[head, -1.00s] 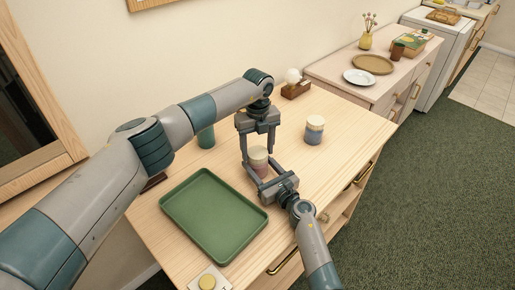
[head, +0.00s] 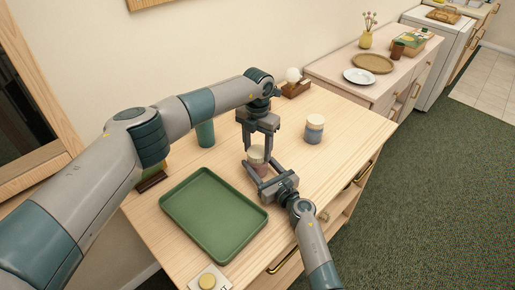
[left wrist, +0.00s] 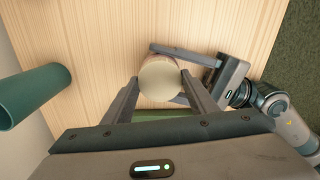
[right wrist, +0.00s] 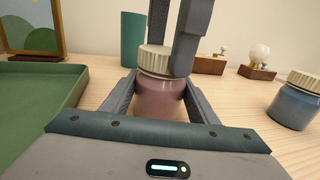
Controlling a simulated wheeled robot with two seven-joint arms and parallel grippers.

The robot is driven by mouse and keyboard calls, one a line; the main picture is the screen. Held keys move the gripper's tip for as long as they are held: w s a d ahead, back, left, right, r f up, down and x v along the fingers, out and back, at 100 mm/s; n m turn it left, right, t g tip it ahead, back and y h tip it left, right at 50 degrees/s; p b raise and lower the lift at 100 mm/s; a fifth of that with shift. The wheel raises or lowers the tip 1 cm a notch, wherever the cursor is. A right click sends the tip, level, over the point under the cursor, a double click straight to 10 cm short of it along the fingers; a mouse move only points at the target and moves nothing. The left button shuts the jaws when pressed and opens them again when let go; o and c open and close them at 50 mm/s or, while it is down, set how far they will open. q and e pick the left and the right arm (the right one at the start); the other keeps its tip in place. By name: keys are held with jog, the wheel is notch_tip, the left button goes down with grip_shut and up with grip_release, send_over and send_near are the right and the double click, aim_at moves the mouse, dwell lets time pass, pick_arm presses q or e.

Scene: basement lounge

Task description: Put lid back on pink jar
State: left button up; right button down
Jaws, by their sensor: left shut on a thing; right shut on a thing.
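The pink jar (head: 261,171) stands on the wooden dresser top, right of the green tray. It shows clearly in the right wrist view (right wrist: 160,98). My right gripper (right wrist: 160,90) is shut around the jar body from the front. The cream ribbed lid (right wrist: 155,59) sits at the jar's mouth, almost level; whether it is fully seated I cannot tell. My left gripper (head: 257,153) points down from above and is shut on the lid, seen from the top in the left wrist view (left wrist: 160,80). The fingers hide part of the lid's rim.
The green tray (head: 213,247) lies left of the jar. A blue jar with a cream lid (head: 314,130) stands to the right. A green cup (head: 205,134) and a wooden block with a round white bulb (head: 293,84) are behind. The dresser's front right is clear.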

pick_arm(q)
jog(key=m, duration=0.7)
jog(key=o, duration=1.2)
jog(key=shift+r, duration=0.1)
jog(key=shift+r, duration=2.15)
jog(key=shift+c, duration=0.5)
jog(key=n, duration=0.1)
jog(key=r+n, duration=0.1)
jog(key=n, duration=0.2)
jog(key=shift+d+r, duration=0.2)
jog(key=shift+r, duration=0.05)
jog(key=n, duration=0.1)
jog(key=r+n, duration=0.1)
jog(key=n, duration=0.1)
jog(key=r+n, duration=0.1)
jog(key=n, duration=0.1)
jog(key=shift+a, duration=0.2)
jog(key=shift+f, duration=0.1)
